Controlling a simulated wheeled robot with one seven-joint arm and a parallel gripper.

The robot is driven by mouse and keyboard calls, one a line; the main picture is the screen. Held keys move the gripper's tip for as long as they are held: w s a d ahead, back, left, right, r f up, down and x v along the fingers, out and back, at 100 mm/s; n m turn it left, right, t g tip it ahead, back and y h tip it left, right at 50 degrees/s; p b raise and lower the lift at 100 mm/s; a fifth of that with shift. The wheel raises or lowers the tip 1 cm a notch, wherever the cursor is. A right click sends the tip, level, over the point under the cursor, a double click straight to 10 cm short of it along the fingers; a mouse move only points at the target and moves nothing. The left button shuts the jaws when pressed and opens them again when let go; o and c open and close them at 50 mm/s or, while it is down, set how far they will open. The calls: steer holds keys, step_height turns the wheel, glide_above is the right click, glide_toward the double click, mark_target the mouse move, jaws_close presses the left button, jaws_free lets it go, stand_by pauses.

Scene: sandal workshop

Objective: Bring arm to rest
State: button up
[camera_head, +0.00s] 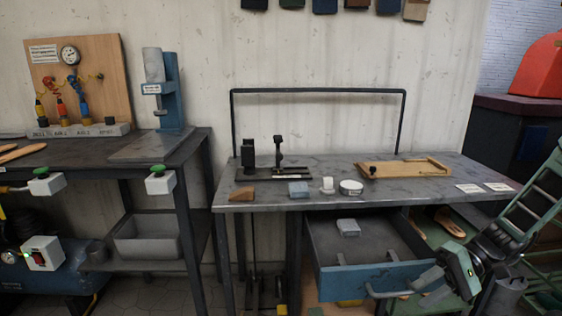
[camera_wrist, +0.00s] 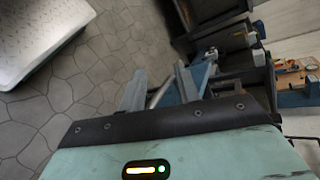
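My arm reaches in from the right of the head view, bent low in front of the workbench. My gripper (camera_head: 428,286) is close to the right end of the handle (camera_head: 385,292) of the pulled-out blue drawer (camera_head: 328,281). I cannot tell whether it touches the handle. In the wrist view, the two grey fingers of my gripper (camera_wrist: 160,92) stand apart with nothing clearly held between them. A grey-blue block (camera_head: 348,227) lies inside the open drawer.
The workbench top (camera_head: 330,170) holds a wooden board (camera_head: 405,169), a brown wedge (camera_head: 242,194), a blue-grey block (camera_head: 298,188) and a white round piece (camera_head: 351,187). A side bench with a blue press (camera_head: 170,90) stands left. Open paved floor (camera_wrist: 95,75) shows in the wrist view.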

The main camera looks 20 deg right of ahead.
steer(key=s+a+r+n+h, duration=0.3)
steer(key=a+r+n+h, duration=0.1)
steer(key=a, duration=0.6)
steer(key=s+a+r+n+g+h, duration=0.1)
steer(key=s+a+r+n+h, duration=0.3)
steer(key=a, duration=0.6)
steer(key=s+a+r+n+h, duration=0.25)
steer(key=a+n+h, duration=0.25)
steer(key=a, duration=0.5)
step_height(320, 180, up, 20)
steer(key=p, duration=2)
steer(key=shift+w+r, duration=0.2)
